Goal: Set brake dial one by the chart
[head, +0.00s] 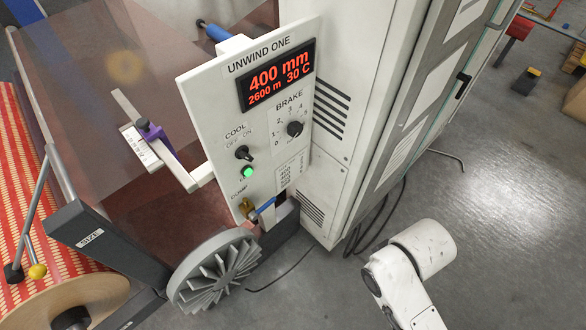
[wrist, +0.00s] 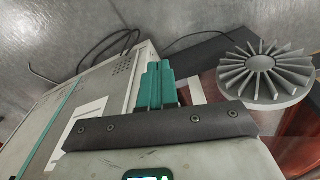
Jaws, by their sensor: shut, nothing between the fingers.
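The chart (head: 291,170) is a small printed table below the dial, too small to read fully. The red display (head: 278,76) reads 400 mm, 2600 m and 30 C. My gripper (wrist: 157,70) shows teal fingers in the wrist view, shut and empty. It is outside the head view, and the dial is not visible in the wrist view.
A cool switch (head: 244,153), a green light (head: 247,172) and a blue-handled dump valve (head: 262,208) share the panel. A grey finned wheel (head: 215,272) stands below it. A tall white cabinet (head: 365,60) is right of the panel.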

